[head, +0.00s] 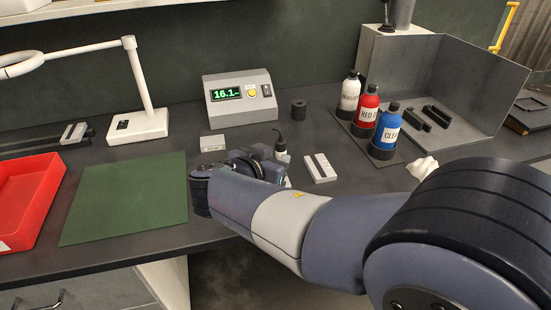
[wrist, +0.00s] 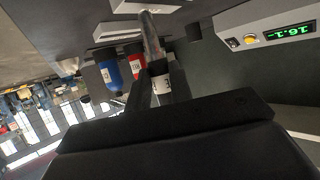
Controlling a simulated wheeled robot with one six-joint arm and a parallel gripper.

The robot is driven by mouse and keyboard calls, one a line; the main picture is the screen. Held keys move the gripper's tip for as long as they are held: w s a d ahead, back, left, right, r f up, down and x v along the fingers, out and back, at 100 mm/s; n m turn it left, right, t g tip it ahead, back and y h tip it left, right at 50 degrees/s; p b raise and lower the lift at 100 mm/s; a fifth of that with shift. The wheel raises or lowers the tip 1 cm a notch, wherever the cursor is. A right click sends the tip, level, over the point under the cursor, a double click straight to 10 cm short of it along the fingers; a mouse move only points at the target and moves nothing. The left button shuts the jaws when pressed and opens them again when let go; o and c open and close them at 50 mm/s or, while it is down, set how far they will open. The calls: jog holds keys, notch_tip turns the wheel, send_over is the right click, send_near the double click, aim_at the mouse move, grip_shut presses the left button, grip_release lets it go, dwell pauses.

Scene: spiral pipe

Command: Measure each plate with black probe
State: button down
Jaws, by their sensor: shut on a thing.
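My gripper (head: 272,158) is shut on the probe, which has a dark top with a cable and a pale band (head: 282,151) in the head view. In the wrist view the probe (wrist: 168,84) sits between the fingers, its grey end pointing at a pale plate (wrist: 148,6); I cannot tell whether they touch. In the head view one light plate (head: 213,143) lies left of my gripper and another (head: 319,168) lies to its right. My gripper hides the bench between them. The meter (head: 240,97) shows about 16.1 in green.
A green mat (head: 128,200) and red tray (head: 22,205) lie at the left, with a white lamp (head: 138,122) behind. A black cylinder (head: 298,109) stands near the meter. White, red and blue bottles (head: 387,131) stand at the right before a grey open box (head: 455,85).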

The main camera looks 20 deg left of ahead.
jog(key=shift+s+f+b, duration=0.1)
jog(key=shift+f+b, duration=0.65)
jog(key=shift+b, duration=0.6)
dwell(2.9)
jog(key=shift+r, duration=0.1)
notch_tip(320, 180, up, 7)
jog(key=p, duration=0.2)
jog(key=shift+r, duration=0.15)
dwell(0.4)
dwell(1.2)
